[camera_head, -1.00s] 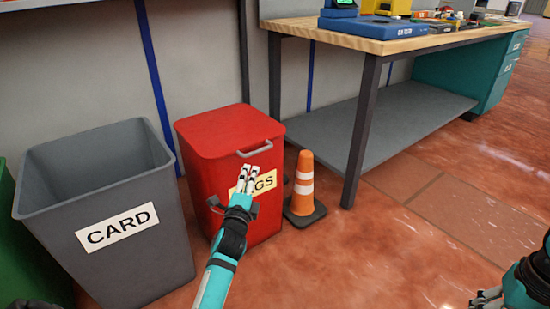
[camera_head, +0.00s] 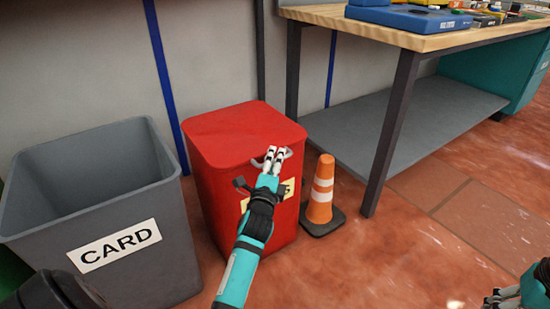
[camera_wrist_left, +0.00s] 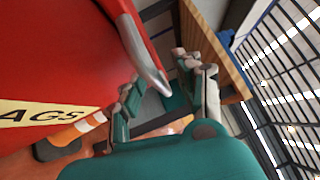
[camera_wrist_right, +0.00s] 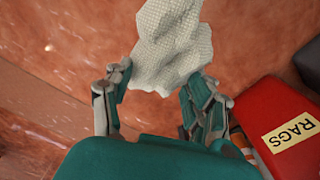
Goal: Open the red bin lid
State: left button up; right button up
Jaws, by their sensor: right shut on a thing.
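The red bin (camera_head: 225,175) stands against the wall with its red lid (camera_head: 238,130) down. A grey handle (camera_head: 285,154) is at the lid's front edge. My left gripper (camera_head: 271,154) is at this handle. In the left wrist view the handle (camera_wrist_left: 145,55) reaches between the two spread fingers of my left gripper (camera_wrist_left: 160,88), which look apart from it. My right gripper (camera_head: 500,298) is low at the right edge; in its wrist view it (camera_wrist_right: 150,90) is shut on a crumpled whitish rag (camera_wrist_right: 170,45). The RAGS label is partly hidden by my left arm.
A grey open bin marked CARD (camera_head: 105,205) stands left of the red bin. An orange cone (camera_head: 320,195) stands close on its right. A workbench (camera_head: 420,35) with a dark leg is further right. The floor in front is clear.

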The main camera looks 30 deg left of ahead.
pick_arm(q)
jog(key=shift+c, duration=0.3)
grip_shut()
